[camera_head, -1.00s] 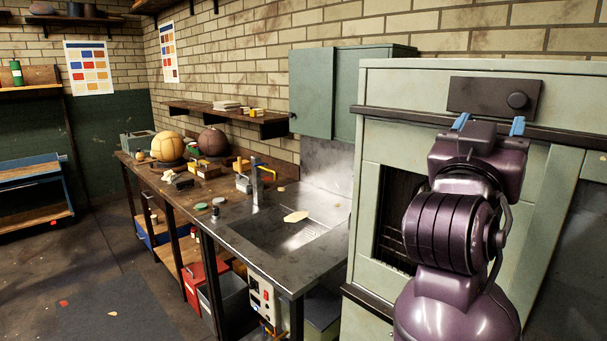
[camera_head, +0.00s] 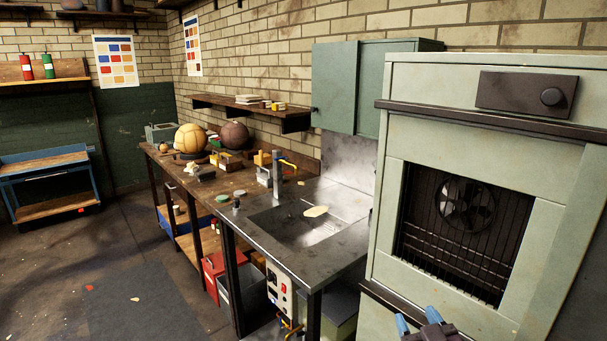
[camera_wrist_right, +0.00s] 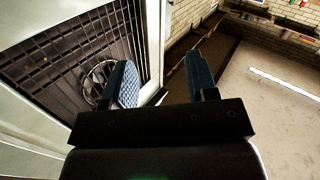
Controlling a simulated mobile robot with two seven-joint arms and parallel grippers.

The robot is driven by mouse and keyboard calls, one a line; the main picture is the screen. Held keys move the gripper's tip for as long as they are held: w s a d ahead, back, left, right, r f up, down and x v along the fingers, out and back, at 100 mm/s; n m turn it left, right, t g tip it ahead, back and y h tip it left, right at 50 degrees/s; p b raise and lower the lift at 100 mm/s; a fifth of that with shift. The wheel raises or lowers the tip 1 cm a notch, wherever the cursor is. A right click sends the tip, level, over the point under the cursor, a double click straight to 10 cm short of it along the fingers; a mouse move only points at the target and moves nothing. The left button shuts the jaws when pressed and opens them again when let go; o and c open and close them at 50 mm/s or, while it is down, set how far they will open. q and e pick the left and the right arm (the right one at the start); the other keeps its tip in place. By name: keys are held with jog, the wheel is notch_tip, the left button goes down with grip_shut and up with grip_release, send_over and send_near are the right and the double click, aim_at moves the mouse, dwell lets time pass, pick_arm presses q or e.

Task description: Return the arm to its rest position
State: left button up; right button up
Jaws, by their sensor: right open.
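My right gripper (camera_head: 418,322) shows at the bottom edge of the head view, in front of the lower part of the pale green oven cabinet (camera_head: 410,220). Only its blue fingertips and a bit of its dark body show there. In the right wrist view its two blue fingers (camera_wrist_right: 160,85) stand apart with nothing between them. The barred oven opening with a fan (camera_wrist_right: 90,65) lies to the left of the fingers in that view. Most of my right arm is out of the head view. My left gripper is not in view.
A workbench with a metal sink (camera_head: 310,222) runs along the brick wall, left of the oven. A tan leather ball (camera_head: 190,138) and a brown one (camera_head: 234,135) sit on its far end. A blue cart (camera_head: 48,180) stands at the left. The floor (camera_head: 130,250) between is mostly clear.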

jog(key=s+d+f+m+g+h, duration=0.1)
jog(key=s+d+f+g, duration=0.2)
jog(key=s+f, duration=0.7)
jog(key=s+d+f+m+g, duration=0.1)
jog(key=s+d+f+g, duration=0.2)
jog(key=s+f, duration=0.8)
jog(key=shift+s+f+h, duration=0.25)
jog(key=shift+f+h, duration=0.15)
jog(key=shift+f, duration=0.45)
jog(key=shift+d, duration=0.1)
